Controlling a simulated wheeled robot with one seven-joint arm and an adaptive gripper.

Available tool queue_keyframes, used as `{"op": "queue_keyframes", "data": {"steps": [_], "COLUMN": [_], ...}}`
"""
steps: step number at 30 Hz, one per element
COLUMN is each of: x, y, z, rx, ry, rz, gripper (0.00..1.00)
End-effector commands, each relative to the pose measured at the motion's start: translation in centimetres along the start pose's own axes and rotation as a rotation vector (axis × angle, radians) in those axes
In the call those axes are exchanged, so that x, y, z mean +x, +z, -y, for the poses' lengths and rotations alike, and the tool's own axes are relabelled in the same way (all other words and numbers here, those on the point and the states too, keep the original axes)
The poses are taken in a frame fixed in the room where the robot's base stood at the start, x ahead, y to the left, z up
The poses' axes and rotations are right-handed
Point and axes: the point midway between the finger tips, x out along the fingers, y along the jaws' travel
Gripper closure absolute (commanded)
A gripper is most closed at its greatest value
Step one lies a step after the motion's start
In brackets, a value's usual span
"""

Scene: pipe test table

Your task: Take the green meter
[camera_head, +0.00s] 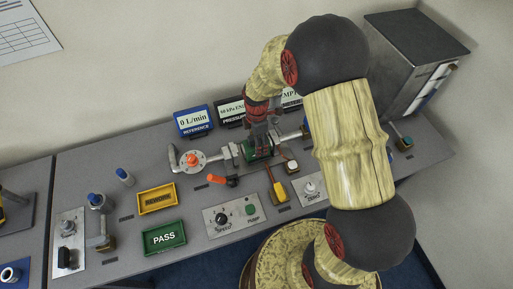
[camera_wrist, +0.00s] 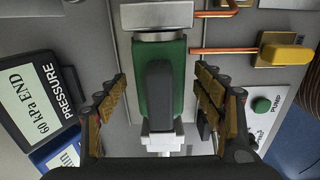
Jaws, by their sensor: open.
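The green meter (camera_wrist: 177,92) is in the middle of the wrist view, a green body with a dark grey raised cover, seated between metal fittings on the pipe line. In the head view the green meter (camera_head: 258,152) shows only in part below my arm. My gripper (camera_wrist: 161,92) is open, with one finger on each side of the meter and a gap visible on both sides. In the head view my gripper (camera_head: 262,132) is over the meter, partly hidden by my own arm.
A blue reference display (camera_head: 193,121) and a pressure display (camera_wrist: 35,105) stand behind. A yellow-handled valve (camera_head: 279,190) and a pump panel (camera_head: 234,214) are in front. An orange-handled valve (camera_head: 222,180), yellow rework tray (camera_head: 157,199) and green pass tray (camera_head: 164,238) lie left.

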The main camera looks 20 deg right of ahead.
Motion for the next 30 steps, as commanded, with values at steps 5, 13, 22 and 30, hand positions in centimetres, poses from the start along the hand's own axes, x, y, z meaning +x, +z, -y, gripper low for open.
{"op": "queue_keyframes", "data": {"steps": [5,13,22,30], "x": [2.9,3.6,3.6,3.6], "y": [-0.1,-0.1,-0.1,-0.1], "z": [0.1,0.0,0.0,0.0], "rx": [0.0,0.001,0.001,0.001], "ry": [-0.003,0.0,0.0,0.0], "rz": [0.0,0.0,0.0,0.0], "gripper": [0.32,0.32,0.47,0.62]}}
